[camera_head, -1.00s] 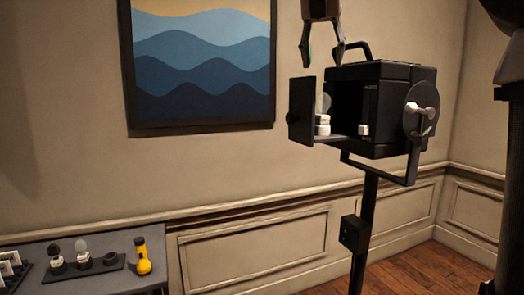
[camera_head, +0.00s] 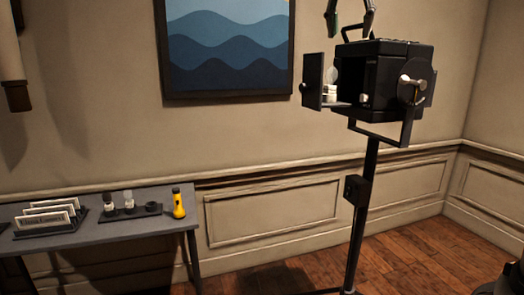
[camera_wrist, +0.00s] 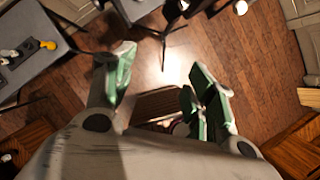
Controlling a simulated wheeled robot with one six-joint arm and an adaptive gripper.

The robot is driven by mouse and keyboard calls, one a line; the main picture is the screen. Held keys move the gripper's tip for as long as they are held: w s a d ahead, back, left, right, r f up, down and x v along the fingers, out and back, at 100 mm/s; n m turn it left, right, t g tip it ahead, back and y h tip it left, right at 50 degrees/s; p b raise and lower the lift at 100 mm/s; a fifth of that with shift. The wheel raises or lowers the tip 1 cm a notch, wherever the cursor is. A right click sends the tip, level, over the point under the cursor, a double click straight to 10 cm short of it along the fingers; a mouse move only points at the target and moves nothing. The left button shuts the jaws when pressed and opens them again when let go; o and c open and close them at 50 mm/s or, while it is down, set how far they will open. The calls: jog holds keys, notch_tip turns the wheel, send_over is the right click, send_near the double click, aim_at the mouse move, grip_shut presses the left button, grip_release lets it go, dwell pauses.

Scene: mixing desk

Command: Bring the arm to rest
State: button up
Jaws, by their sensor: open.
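My gripper (camera_head: 350,30) hangs at the top edge of the head view, its two fingers spread apart and pointing down. It is in front of or above the black box-shaped lamp housing (camera_head: 396,80); I cannot tell the depth between them. In the wrist view my gripper (camera_wrist: 160,65) shows its green-padded fingers apart, with only floor and dark shapes seen between them. Nothing is held. Most of my arm is outside the head view.
The lamp housing stands on a black stand (camera_head: 364,225), its side door (camera_head: 313,82) open. A white-based bulb (camera_head: 331,90) is at the opening. A grey table (camera_head: 90,232) at left holds a card rack (camera_head: 48,222), a bulb tray (camera_head: 132,212) and a yellow flashlight (camera_head: 179,204).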

notch_tip(320, 180, down, 9)
jog(key=w+a+m+y, duration=0.1)
jog(key=w+a+m, duration=0.15)
jog(key=m, duration=0.85)
jog(key=s+d+f+m+y, duration=0.1)
jog(key=s+d+f+m, duration=0.3)
jog(key=f+m, duration=0.3)
jog(key=s+d+f+m, duration=0.6)
jog(key=s+d+f, duration=0.1)
jog(key=s, duration=0.3)
jog(key=s+d+f+m, duration=0.6)
jog(key=s+d+f, duration=0.2)
jog(key=s+f, duration=0.2)
jog(key=shift+s+d+f, duration=0.2)
jog(key=shift+s+d, duration=0.05)
